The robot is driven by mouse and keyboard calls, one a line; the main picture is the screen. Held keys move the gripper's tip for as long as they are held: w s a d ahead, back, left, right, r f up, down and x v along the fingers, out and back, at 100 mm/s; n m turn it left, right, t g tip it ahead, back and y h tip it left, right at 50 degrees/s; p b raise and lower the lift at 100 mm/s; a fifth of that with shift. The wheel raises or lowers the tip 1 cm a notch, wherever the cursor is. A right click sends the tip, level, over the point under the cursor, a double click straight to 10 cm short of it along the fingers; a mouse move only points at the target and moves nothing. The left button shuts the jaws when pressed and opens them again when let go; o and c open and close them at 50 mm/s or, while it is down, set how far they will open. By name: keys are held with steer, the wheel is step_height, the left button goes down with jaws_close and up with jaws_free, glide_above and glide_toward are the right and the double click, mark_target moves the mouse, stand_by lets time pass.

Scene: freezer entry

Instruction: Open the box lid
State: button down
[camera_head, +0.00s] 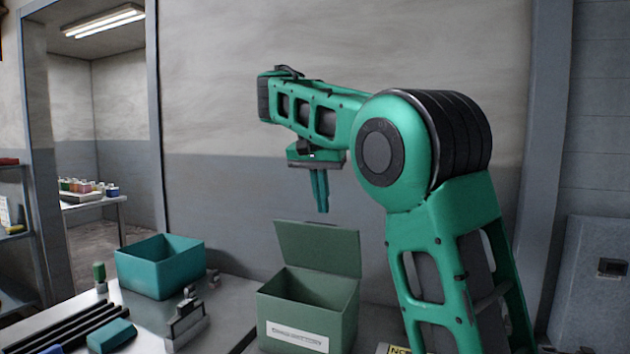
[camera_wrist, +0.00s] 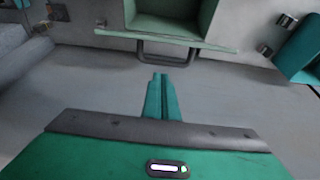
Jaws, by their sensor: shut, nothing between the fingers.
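The green box (camera_head: 308,310) stands on the table with a white label on its front. Its lid (camera_head: 318,248) stands raised at the back, tilted a little backward, and the box's inside shows. In the wrist view the box (camera_wrist: 180,18) is at the top, with a dark handle (camera_wrist: 168,58) at the near edge of the lid. My gripper (camera_head: 322,208) points down above the raised lid, apart from it, with its fingers together and empty. The fingertips (camera_wrist: 160,76) show just below the handle in the wrist view; I cannot tell the exact gap.
A teal open bin (camera_head: 160,268) stands left of the box. Between them is a grey metal device (camera_head: 186,318). Black bars (camera_head: 65,328), a teal block (camera_head: 112,336) and a green-topped item (camera_head: 99,275) lie at the left. The wall is behind the box.

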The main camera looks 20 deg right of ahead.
steer(key=v, duration=0.7)
stand_by(0.5)
steer(key=shift+f, duration=0.1)
